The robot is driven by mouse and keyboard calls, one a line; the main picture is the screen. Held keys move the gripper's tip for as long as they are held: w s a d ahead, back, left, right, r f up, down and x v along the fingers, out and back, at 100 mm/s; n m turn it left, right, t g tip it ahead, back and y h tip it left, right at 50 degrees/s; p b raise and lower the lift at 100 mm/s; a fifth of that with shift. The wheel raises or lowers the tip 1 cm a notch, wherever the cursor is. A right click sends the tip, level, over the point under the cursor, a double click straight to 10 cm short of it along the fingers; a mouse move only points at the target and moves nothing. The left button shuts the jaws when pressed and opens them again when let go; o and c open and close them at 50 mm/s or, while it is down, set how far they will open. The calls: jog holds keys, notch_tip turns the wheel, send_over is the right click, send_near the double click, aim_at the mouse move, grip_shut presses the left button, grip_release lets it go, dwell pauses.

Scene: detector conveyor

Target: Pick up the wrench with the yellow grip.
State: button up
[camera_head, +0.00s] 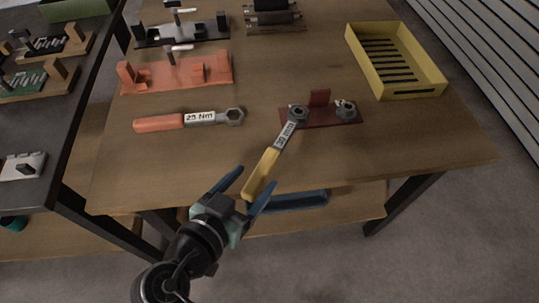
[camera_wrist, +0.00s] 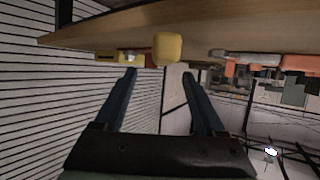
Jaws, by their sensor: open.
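The wrench with the yellow grip (camera_head: 262,174) lies on the wooden table, its grip pointing toward the front edge. Its ring head rests at the left nut of a dark red plate (camera_head: 322,119). In the wrist view the end of the yellow grip (camera_wrist: 168,48) shows just ahead, between and beyond the fingertips. My gripper (camera_head: 245,185) is open and empty at the table's front edge, its blue fingers on either side of the grip's end in the head view. In the wrist view the open fingers (camera_wrist: 160,72) do not touch the grip.
A wrench with an orange grip (camera_head: 158,124) lies to the left. A yellow crate (camera_head: 440,92) stands at the back right. An orange fixture (camera_head: 150,77) stands at the back left. A blue bin (camera_head: 300,200) shows below the table's front edge. The table's front right is clear.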

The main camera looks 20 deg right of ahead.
aim_at(266, 163)
jog(key=x, duration=0.8)
jog(key=shift+w+d+f, duration=0.1)
jog(key=shift+w, duration=0.3)
grip_shut()
dwell(1.0)
